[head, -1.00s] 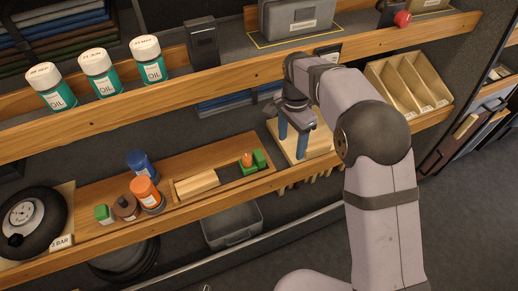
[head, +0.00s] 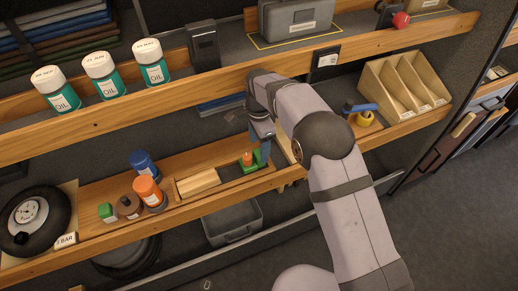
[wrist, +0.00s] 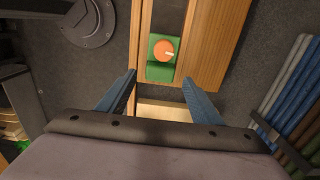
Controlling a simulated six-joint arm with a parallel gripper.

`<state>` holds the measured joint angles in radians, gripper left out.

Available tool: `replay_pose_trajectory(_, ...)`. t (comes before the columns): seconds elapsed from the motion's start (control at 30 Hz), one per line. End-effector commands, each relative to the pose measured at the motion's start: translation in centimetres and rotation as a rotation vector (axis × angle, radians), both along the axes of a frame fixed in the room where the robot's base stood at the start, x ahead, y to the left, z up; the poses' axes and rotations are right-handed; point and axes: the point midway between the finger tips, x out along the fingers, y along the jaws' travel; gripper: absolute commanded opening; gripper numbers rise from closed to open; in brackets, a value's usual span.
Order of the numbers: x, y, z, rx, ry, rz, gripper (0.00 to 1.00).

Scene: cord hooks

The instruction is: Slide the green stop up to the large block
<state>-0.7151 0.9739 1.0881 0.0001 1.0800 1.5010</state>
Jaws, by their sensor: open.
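The green stop (head: 253,166) with its orange knob (head: 247,157) sits near the right end of a slotted wooden rail. It also shows in the wrist view (wrist: 160,70), upper middle. A pale wooden block (head: 198,182), the largest block on the rail, lies left of the stop with a gap between them; I do not make it out in the wrist view. My gripper (head: 260,150) is open and empty, close by the stop's right end. In the wrist view its blue fingertips (wrist: 159,80) stand apart, either side of the stop's near end; contact cannot be told.
The upper shelf edge (head: 130,113) runs above. A grey bin (head: 233,222) sits below.

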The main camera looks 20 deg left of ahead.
Motion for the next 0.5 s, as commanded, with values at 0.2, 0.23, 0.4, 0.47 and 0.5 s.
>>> replay_pose_trajectory(0.2, 0.0, -0.1, -2.3, -0.001, 0.001, 0.000, 0.59)
replay_pose_trajectory(0.23, -0.1, -0.1, -2.6, -0.001, 0.001, 0.000, 0.59)
replay_pose_trajectory(0.4, 0.0, 0.0, -3.3, 0.000, 0.000, 0.000, 0.59)
replay_pose_trajectory(0.47, 0.0, 0.0, -3.4, 0.000, 0.000, 0.000, 0.59)
replay_pose_trajectory(0.5, 0.0, 0.0, -3.4, 0.001, -0.001, 0.000, 0.59)
